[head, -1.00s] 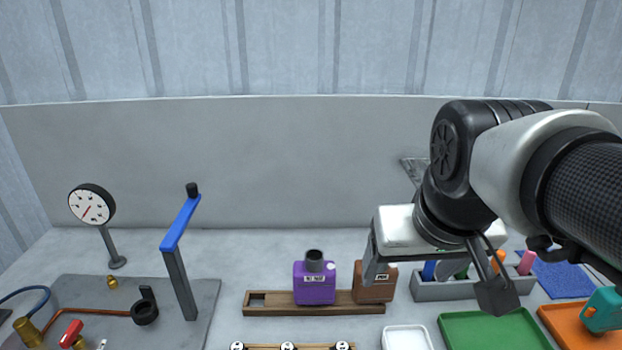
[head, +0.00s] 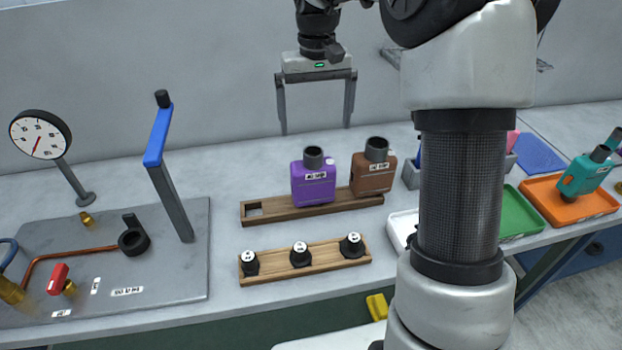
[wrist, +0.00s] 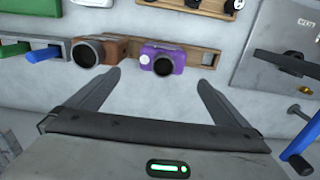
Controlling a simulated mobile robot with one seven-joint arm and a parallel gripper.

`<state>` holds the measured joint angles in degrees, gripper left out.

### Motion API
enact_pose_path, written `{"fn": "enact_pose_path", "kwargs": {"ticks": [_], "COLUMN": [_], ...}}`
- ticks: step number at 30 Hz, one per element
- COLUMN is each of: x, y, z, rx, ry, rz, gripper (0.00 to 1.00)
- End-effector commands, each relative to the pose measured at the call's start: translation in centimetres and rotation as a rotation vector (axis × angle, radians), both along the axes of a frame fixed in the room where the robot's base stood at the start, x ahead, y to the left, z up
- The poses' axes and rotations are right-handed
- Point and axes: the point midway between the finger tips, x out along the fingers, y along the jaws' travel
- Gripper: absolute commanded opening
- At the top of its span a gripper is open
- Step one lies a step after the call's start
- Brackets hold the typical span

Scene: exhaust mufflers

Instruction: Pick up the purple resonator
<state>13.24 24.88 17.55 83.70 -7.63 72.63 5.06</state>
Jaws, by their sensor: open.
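The purple resonator (head: 313,182) stands upright in the wooden rack (head: 264,211), with a dark round neck on top and a white label on its front. It also shows in the wrist view (wrist: 162,60), ahead of and between my fingers. My gripper (head: 315,133) is open and empty, pointing down above and behind the purple resonator, apart from it. In the wrist view my two fingers (wrist: 155,82) are spread wide. A brown resonator (head: 373,170) stands in the same rack just right of the purple one.
A second rack (head: 325,255) with several black caps lies in front. A plate with a blue-handled lever (head: 158,136) and a gauge (head: 40,136) is at left. Green (head: 521,211) and orange (head: 606,205) trays are at right. My arm hides part of the right side.

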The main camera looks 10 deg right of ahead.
Motion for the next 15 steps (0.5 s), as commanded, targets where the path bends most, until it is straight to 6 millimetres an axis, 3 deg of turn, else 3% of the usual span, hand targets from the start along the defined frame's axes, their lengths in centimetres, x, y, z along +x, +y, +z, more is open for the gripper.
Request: {"fn": "enact_pose_path", "kwargs": {"ticks": [3, 9, 15], "x": [-0.1, -0.1, -0.1], "y": [0.0, 0.0, 0.1], "z": [-3.0, -6.8, -8.4], "rx": [0.001, 0.001, 0.000], "ry": [0.004, 0.003, 0.001], "rz": [0.000, 0.000, 0.000], "gripper": [1.00, 1.00, 1.00]}}
